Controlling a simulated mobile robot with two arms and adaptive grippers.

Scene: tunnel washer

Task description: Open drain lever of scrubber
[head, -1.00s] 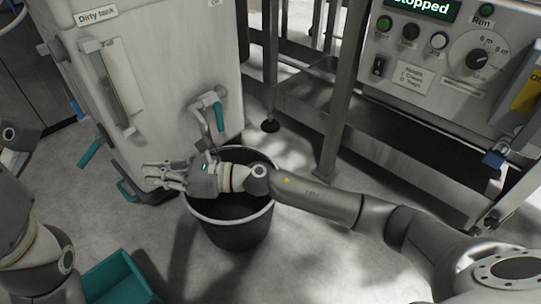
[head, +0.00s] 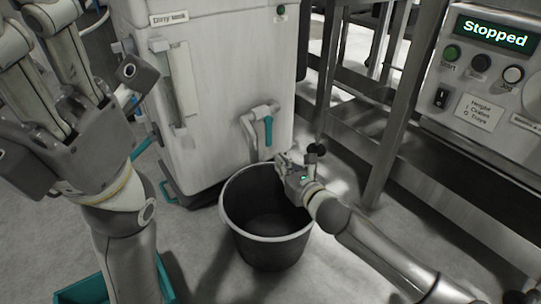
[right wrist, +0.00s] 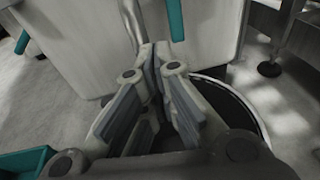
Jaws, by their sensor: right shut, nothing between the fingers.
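The scrubber is the white tank unit (head: 215,85) labelled "Dirty tank" in the head view. Its drain lever has a teal handle (head: 268,131) that hangs down from a grey elbow pipe on the tank front. The handle also shows at the top of the right wrist view (right wrist: 175,20). My right gripper (head: 281,160) is shut and empty, just below and slightly right of the handle, apart from it, over the bucket's rim. Its closed fingers (right wrist: 160,57) point towards the tank. My left gripper (head: 65,45) is raised at the upper left, its fingers spread and empty.
A dark bucket (head: 265,250) with a pale rim stands on the floor below the drain pipe. A metal frame (head: 395,120) and a control panel reading "Stopped" (head: 495,33) are on the right. A teal crate (head: 85,290) is at the lower left.

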